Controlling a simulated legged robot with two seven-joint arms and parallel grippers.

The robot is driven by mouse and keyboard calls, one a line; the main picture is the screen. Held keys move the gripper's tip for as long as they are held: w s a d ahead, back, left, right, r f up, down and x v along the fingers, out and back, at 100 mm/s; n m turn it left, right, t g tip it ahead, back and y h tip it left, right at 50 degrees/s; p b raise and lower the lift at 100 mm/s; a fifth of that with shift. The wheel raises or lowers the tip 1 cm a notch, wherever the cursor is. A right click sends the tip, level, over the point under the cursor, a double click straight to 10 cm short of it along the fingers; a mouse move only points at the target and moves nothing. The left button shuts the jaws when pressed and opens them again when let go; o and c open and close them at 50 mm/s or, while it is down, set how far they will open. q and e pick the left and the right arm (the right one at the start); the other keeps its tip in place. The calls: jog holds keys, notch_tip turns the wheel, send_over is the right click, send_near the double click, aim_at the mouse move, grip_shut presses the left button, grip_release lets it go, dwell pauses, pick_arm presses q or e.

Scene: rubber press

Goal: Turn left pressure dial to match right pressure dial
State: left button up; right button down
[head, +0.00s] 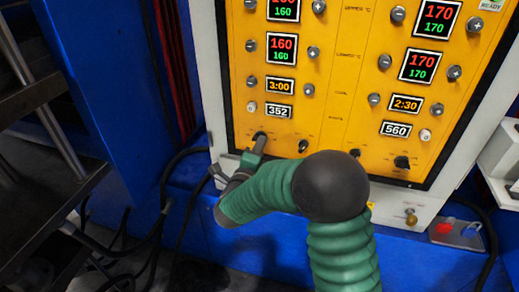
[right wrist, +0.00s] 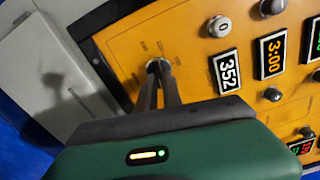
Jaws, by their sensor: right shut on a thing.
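The left pressure dial (head: 259,134) is a small knob at the lower left of the orange panel. In the right wrist view the left pressure dial (right wrist: 154,65) shows at the fingertips, partly hidden by them. My right gripper (head: 260,143) comes up from below and is shut on this dial. In the right wrist view the two dark fingers of my right gripper (right wrist: 158,80) lie close together around it. The right pressure dial (head: 402,162) is a black knob at the panel's lower right, and nothing touches it. Dial markings are too small to read. My left gripper is not in view.
The orange panel (head: 340,80) carries displays and several grey buttons. The left counter (head: 279,111) reads 352 and the right counter (head: 396,129) reads 560. Another black knob (head: 303,146) sits just right of my gripper. A dark shelf (head: 40,200) stands at left.

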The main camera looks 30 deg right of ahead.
jog(key=shift+s+f, duration=0.1)
jog(key=shift+f, duration=0.3)
jog(key=c, duration=1.5)
grip_release()
jog(key=shift+c, duration=0.2)
jog(key=shift+o, duration=0.2)
jog(key=shift+r, duration=0.2)
jog(key=v, duration=1.6)
jog(key=shift+s+a+p, duration=0.15)
jog(key=shift+a+p, duration=0.2)
